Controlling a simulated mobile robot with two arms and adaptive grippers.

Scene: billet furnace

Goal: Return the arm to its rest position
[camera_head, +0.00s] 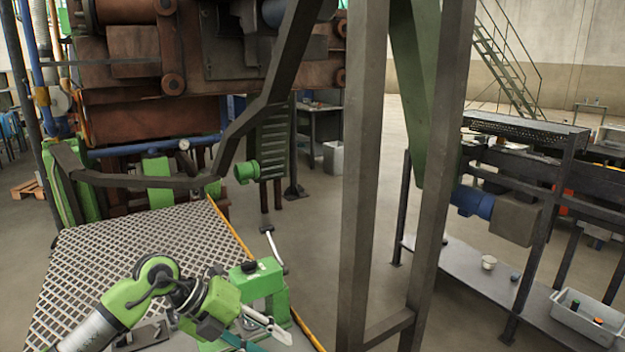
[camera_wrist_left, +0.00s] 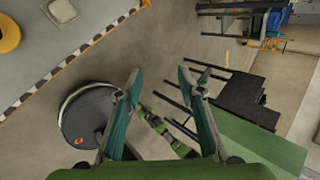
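My left arm (camera_head: 125,308) comes in from the lower left of the head view, bent over the metal grating. My left gripper (camera_head: 262,334) is low in that view, in front of a green lever stand (camera_head: 262,285) with a pale handle. I cannot tell from the head view whether they touch. In the left wrist view my left gripper (camera_wrist_left: 160,78) has its two teal fingers spread apart, with nothing held between them. My right gripper is in neither view.
The grating platform (camera_head: 110,255) has a yellow edge on its right. The rusty furnace (camera_head: 150,115) stands behind a dark bent rail (camera_head: 130,180). Steel posts (camera_head: 365,190) rise at the centre. A dark shelf bench (camera_head: 470,300) stands at right, with open floor between.

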